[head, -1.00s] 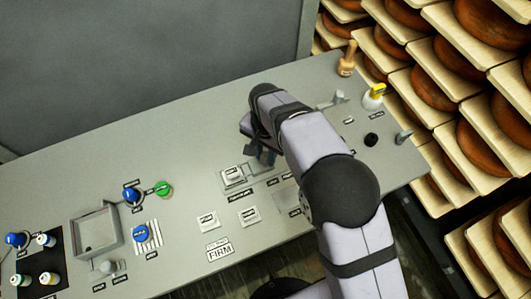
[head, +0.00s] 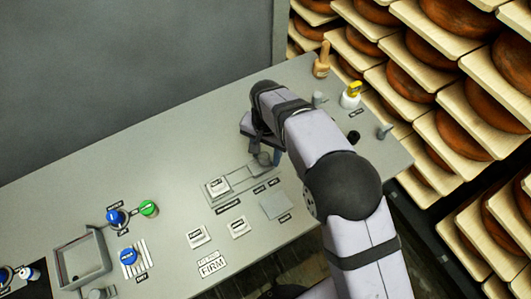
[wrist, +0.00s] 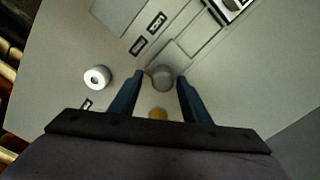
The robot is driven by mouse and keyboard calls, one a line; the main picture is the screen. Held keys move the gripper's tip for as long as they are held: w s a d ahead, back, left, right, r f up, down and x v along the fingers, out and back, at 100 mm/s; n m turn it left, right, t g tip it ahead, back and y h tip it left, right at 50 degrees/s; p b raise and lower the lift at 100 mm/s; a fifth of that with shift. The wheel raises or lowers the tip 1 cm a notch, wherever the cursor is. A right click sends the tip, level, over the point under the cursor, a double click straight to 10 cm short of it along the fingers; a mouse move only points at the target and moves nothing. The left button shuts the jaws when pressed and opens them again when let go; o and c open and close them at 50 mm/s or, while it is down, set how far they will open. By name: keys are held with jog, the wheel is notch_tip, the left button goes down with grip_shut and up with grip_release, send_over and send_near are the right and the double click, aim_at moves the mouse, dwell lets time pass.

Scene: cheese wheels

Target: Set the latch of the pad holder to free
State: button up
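A long recessed holder (head: 240,180) is set in the grey panel, with a white labelled block (head: 217,187) at its left end. In the head view my arm partly covers this end.
A light square plate (head: 276,205) and two white buttons (head: 198,236) lie nearer the front edge. Blue (head: 116,217) and green (head: 148,208) knobs and a grey tray (head: 60,254) are at left.

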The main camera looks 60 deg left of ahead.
jog(key=shift+r+b, duration=1.3)
jog(key=shift+r, duration=2.4)
jog(key=shift+w, duration=0.1)
jog(key=w+d+r+m, duration=0.1)
jog(key=w+d+m, duration=0.1)
jog(key=w+d, duration=0.95)
jog(key=w+d+r+m, duration=0.1)
jog(key=w+d+r, duration=0.1)
jog(key=w+d, duration=1)
jog(key=s+d+f+m, duration=0.1)
jog(key=s+d, duration=0.1)
jog(key=d, duration=0.7)
jog(key=s+d+m, duration=0.1)
jog(key=s+d, duration=0.1)
jog(key=d, duration=0.8)
jog(key=s+d+f+m, duration=0.1)
jog(key=s+d+f, duration=0.1)
jog(key=s+d, duration=0.6)
jog(key=d, duration=0.2)
jog(key=shift+d+f+m, duration=0.35)
jog(key=shift+f+m, duration=0.05)
